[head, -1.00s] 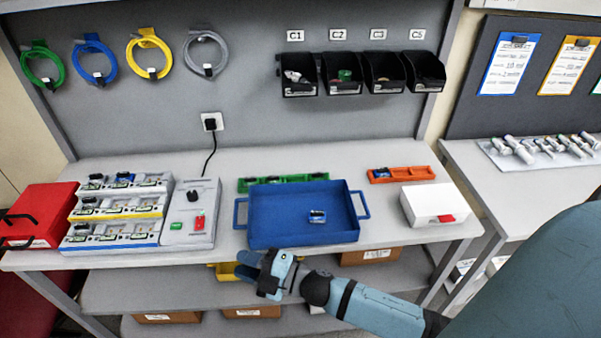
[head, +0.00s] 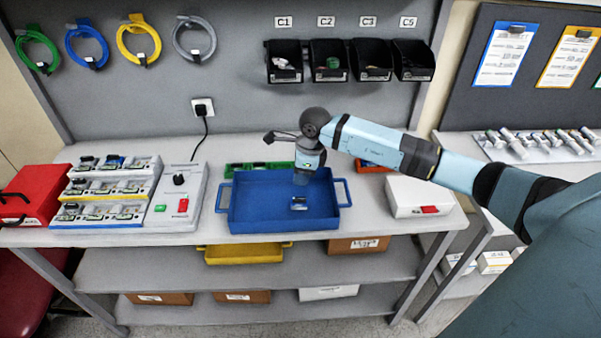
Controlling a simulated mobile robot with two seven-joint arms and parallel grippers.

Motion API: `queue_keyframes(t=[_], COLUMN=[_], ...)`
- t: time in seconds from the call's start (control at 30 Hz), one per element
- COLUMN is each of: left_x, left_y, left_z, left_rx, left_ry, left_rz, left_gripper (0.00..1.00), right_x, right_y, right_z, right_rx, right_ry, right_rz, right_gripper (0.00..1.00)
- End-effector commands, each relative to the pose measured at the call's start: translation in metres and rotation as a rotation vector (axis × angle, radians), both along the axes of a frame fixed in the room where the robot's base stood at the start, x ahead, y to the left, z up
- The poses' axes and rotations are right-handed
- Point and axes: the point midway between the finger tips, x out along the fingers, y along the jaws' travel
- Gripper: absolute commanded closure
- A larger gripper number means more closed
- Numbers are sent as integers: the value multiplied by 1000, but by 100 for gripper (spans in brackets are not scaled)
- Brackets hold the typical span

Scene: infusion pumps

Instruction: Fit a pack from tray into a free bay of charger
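One small blue-and-silver pack (head: 299,204) lies on the floor of the blue tray (head: 245,216), right of its middle. My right gripper (head: 302,181) points down over the tray's back part, behind the pack and apart from it in the picture. Its fingers are too small and foreshortened to tell whether they are open. The charger (head: 82,226) is a stepped three-row rack at the left, with white, yellow and blue row fronts. Several bays hold packs; which bays are free is hard to make out. My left gripper is not in view.
A control box (head: 175,222) with a black knob stands right of the charger. A green rack (head: 243,169) and a partly hidden orange rack (head: 370,168) lie behind the tray. A white box (head: 415,193) stands to the right. A red case (head: 30,190) is at far left.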

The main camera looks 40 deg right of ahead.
Motion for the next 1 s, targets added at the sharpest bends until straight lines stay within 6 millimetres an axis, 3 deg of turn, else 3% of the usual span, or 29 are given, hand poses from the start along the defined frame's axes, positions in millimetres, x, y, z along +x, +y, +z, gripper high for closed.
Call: queue_keyframes(t=[0.6,1.0], left_x=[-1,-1], left_y=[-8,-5], left_z=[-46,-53], left_rx=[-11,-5], left_ry=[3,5], left_rz=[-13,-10], left_gripper=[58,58], right_x=[0,0], right_y=[1,1], right_z=[-76,-81], right_rx=[3,4], right_ry=[-1,-1], right_rz=[0,0], right_gripper=[71,71])
